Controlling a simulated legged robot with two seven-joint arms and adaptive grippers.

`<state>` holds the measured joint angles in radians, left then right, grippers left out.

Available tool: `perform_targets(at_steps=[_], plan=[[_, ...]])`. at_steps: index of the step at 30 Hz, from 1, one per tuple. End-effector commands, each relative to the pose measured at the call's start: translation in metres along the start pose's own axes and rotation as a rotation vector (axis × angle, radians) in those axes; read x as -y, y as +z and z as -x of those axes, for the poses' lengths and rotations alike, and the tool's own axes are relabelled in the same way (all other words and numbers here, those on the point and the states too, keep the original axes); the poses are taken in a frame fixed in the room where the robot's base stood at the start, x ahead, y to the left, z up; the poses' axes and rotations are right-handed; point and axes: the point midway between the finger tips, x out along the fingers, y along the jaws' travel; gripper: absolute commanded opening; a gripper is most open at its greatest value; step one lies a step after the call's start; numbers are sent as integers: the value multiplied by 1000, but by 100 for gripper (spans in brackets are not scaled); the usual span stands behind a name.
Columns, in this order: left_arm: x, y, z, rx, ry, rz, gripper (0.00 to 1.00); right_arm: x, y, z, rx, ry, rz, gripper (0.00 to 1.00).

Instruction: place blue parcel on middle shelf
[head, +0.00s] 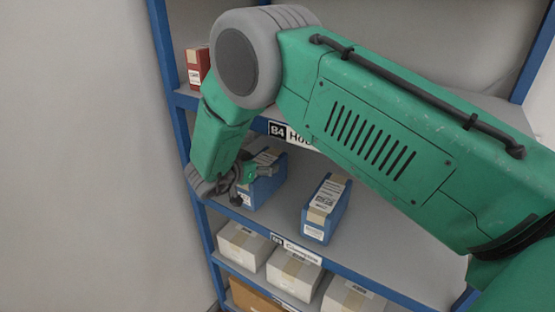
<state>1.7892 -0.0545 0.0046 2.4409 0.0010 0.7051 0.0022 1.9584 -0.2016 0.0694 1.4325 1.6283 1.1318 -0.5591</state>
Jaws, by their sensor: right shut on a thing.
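My right gripper (246,176) is shut on a blue parcel (266,186) with a tan tape strip and a white label on top. The parcel is at the left end of the middle shelf (385,250), behind the shelf's front edge. It looks upright, and I cannot tell whether its base touches the board. The gripper is at its left front side and hides part of it. A second blue parcel (325,208) stands on the same shelf to the right, apart from the held one. My left gripper is not in view.
Above is a shelf with a label reading 84 (278,130) and a red-brown box (197,66). Below stand several white boxes (294,271), with a brown carton (252,298) lower down. A blue upright (170,60) borders the left. My right arm hides much of the upper shelf.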

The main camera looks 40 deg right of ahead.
Motion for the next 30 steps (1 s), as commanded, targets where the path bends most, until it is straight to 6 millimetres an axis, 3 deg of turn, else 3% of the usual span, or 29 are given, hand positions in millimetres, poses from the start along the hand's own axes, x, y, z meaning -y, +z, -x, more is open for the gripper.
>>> perform_targets(at_steps=[6, 15, 21, 29, 30], plan=[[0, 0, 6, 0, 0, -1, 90, 3, -20, -38, -7, 0, -1, 17], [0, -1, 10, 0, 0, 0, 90, 3, -31, -64, -8, 0, 0, 17], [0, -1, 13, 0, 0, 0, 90, 2, -2, -78, -5, -2, 2, 17], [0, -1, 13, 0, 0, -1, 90, 2, 3, -78, -5, -2, -1, 17], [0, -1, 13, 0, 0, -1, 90, 2, 4, -78, -2, -1, 1, 70]])
